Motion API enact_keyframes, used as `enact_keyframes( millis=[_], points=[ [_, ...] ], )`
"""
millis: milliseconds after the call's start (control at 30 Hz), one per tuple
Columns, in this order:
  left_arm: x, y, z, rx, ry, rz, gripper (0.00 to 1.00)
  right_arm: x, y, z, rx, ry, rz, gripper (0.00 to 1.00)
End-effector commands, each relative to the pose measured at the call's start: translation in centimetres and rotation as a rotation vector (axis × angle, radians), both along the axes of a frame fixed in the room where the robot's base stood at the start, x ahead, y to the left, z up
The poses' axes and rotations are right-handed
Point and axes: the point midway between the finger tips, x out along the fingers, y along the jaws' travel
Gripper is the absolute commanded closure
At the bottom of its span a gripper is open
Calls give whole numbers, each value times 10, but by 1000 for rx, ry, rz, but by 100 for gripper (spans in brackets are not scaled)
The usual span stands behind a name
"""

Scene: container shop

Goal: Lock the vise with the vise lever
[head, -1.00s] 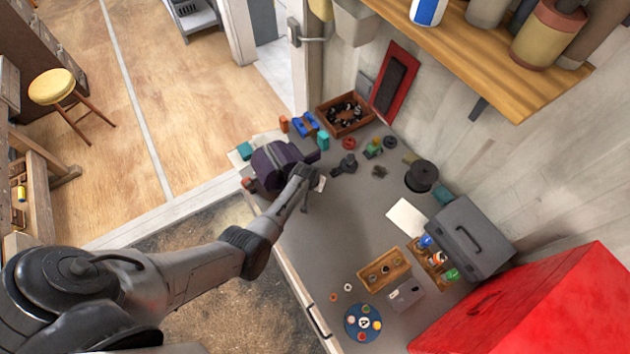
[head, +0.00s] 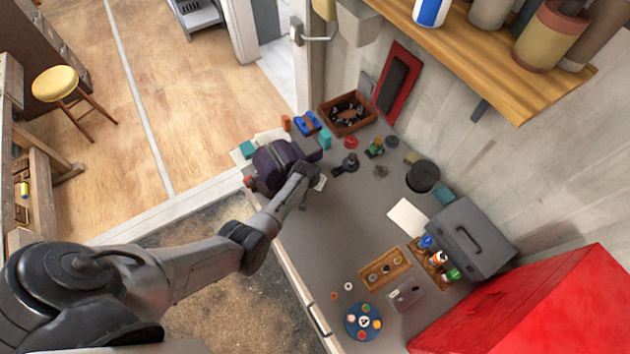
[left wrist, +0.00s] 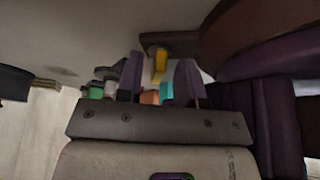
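The dark purple vise (head: 275,165) stands on the far left part of the grey workbench, with a small red part (head: 249,182) at its left end. My left gripper (head: 309,194) is just right of the vise, low over the bench. In the left wrist view, the left gripper (left wrist: 160,82) has its two purplish fingers apart. A yellow piece (left wrist: 160,65) shows in line with the gap between them; I cannot tell whether it is the vise lever or whether it is touched. Purple and brown vise surfaces (left wrist: 272,110) fill the right side. My right gripper is not in view.
A wooden box of dark parts (head: 346,113), a blue item (head: 307,123) and teal blocks (head: 324,140) lie behind the vise. A grey toolbox (head: 468,238) and red cabinet (head: 530,310) stand at right. The middle of the workbench (head: 350,225) is clear.

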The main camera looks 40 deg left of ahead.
Motion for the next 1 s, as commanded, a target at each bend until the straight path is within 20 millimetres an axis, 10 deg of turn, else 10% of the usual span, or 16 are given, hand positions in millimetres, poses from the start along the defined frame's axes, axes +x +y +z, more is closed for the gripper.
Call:
enact_keyframes(
  millis=[500, 1000],
  points=[
    [-4, -1, 7, 1, 0, 0, 62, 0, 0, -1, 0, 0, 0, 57],
    [-30, -7, 72, 0, -1, 1, 62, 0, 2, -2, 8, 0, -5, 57]
  ],
)
